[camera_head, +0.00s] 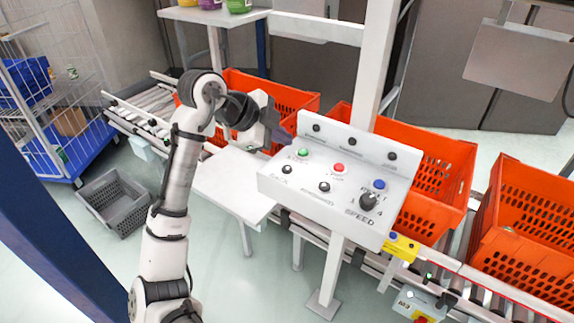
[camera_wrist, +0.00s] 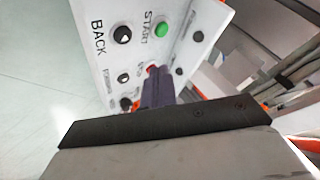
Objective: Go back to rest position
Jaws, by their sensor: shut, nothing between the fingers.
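My gripper (camera_head: 281,136) is shut and empty. It is at the upper left edge of the white control panel (camera_head: 284,183), close to the green START button (camera_head: 303,153). In the wrist view my gripper's dark fingers (camera_wrist: 157,92) overlap the panel and partly cover the red button (camera_wrist: 152,68). The green button shows clear of the fingers in the wrist view (camera_wrist: 162,30). I cannot tell whether the fingertips touch the panel. My arm rises from the bottom and bends at the top towards the panel.
Orange totes (camera_head: 436,134) stand on a roller conveyor (camera_head: 459,240) behind the panel. A white table (camera_head: 225,187) lies below my gripper. A grey crate (camera_head: 112,203) is on the floor at left, near a wire cage cart (camera_head: 60,100). A white post (camera_head: 375,70) rises behind the panel.

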